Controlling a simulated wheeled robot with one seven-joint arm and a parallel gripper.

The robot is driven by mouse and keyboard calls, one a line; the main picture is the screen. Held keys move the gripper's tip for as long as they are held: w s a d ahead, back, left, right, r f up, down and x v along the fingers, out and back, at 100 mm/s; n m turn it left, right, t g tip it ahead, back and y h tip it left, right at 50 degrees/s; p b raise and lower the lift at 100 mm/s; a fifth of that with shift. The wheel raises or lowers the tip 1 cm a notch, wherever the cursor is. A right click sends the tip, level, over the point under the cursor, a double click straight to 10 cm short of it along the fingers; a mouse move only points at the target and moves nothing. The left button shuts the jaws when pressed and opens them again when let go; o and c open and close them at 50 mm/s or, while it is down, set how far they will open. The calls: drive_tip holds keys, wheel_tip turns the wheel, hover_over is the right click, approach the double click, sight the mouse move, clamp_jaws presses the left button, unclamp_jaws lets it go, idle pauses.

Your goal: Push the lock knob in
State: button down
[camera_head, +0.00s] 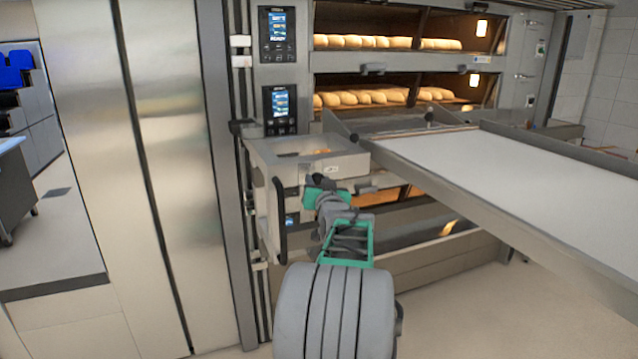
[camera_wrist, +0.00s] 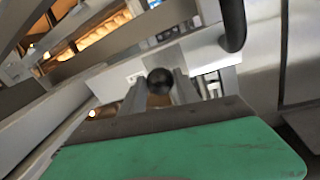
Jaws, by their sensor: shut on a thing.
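The lock knob is a small black ball (camera_wrist: 160,81) in the wrist view. It sits between the two grey fingers of my gripper (camera_wrist: 159,92), in front of a pale metal panel. My gripper is shut on it. In the head view my gripper (camera_head: 318,182) is at the front of a grey metal box unit (camera_head: 345,168), to the right of its black vertical handle (camera_head: 280,220). The knob itself is hidden by my gripper there. I cannot tell how far the knob stands out.
A long loader with a white belt (camera_head: 480,165) reaches to the right. Deck ovens with bread loaves (camera_head: 385,42) stand behind, with control panels (camera_head: 281,108) at their left. Tall steel doors (camera_head: 165,130) are at the left. The floor at the lower right is clear.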

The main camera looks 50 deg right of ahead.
sight(317, 183)
idle(0.4)
drive_tip(key=shift+w+d+f+b, duration=0.15)
drive_tip(key=shift+w+d+b, duration=0.15)
drive_tip(key=shift+w+b, duration=0.25)
drive_tip(key=shift+w+d+f+b, duration=0.1)
drive_tip(key=shift+w+d+b, duration=0.15)
drive_tip(key=shift+w+b, duration=0.2)
drive_tip(key=shift+r, duration=0.25)
drive_tip(key=c, duration=0.9)
unclamp_jaws()
drive_tip(key=shift+w+d, duration=0.1)
drive_tip(key=b+v, duration=0.3)
drive_tip(key=v, duration=0.5)
